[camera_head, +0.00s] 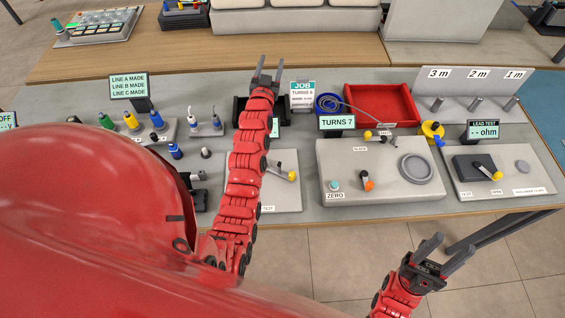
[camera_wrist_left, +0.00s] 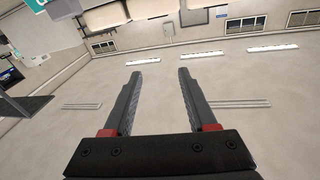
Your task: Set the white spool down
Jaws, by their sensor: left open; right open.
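I cannot make out a white spool for certain; my left arm and red body cover part of the bench. A pale grey round disc (camera_head: 416,168) sits on the right of the TURNS unit (camera_head: 335,160). A blue ring-shaped spool (camera_head: 328,103) with grey cable lies beside the red tray. My left gripper (camera_head: 270,66) is open and empty, raised over the back of the bench; in the left wrist view its open fingers (camera_wrist_left: 165,75) have nothing between them. My right gripper (camera_head: 454,246) is open and empty in front of the bench's front edge.
A red tray (camera_head: 382,88) stands at the back. A yellow spool-like part (camera_head: 432,130) is between the TURNS unit and the lead test unit (camera_head: 500,187). Pegs marked 3 m, 2 m and 1 m (camera_head: 478,103) stand at back right. Coloured connectors (camera_head: 131,121) stand at left.

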